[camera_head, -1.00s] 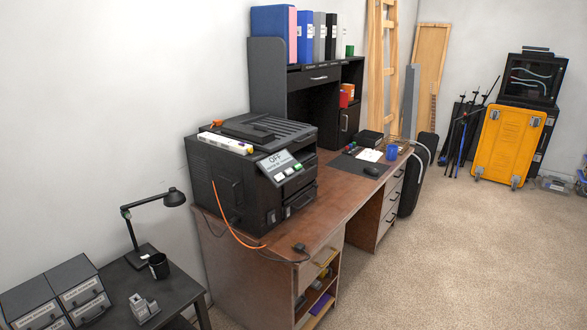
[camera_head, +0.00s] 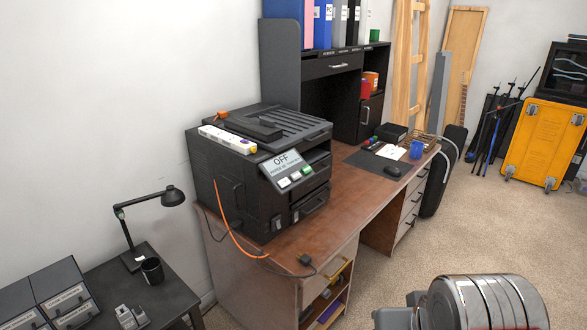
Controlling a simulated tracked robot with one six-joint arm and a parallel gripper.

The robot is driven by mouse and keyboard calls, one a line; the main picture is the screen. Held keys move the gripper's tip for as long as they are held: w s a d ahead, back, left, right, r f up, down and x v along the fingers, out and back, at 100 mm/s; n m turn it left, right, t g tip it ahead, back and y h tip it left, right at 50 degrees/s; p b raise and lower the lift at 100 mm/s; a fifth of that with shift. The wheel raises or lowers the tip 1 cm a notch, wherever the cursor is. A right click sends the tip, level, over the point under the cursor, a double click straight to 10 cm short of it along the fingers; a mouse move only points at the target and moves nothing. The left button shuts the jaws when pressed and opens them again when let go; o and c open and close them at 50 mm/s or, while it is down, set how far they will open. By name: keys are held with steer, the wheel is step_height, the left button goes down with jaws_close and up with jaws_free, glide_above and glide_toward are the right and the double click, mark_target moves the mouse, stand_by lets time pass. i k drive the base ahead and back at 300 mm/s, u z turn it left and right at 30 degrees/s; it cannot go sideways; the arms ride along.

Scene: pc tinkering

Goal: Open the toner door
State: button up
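The black printer (camera_head: 215,180) stands on the near end of the brown desk, with its display reading OFF. Its left side has a flat panel with a small handle, and an orange cable (camera_head: 226,220) hangs down across it. A latch or small label (camera_head: 277,223) shows on the lower front, beside a drawer with a handle (camera_head: 312,206). I cannot tell which panel is the toner door; no panel stands visibly open. A grey, banded part of my arm (camera_head: 487,302) shows at the bottom right, well apart from the printer. My gripper's fingers are not in view.
A white power strip (camera_head: 227,140) lies on top of the printer. A black plug (camera_head: 304,259) lies at the desk's front edge. A side table with a lamp (camera_head: 172,196) and cup (camera_head: 152,270) stands at left. The carpet (camera_head: 410,240) before the desk is mostly clear.

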mark_target(317, 179)
steer(key=u, duration=0.55)
steer(key=i, duration=1.35)
steer(key=u, duration=0.5)
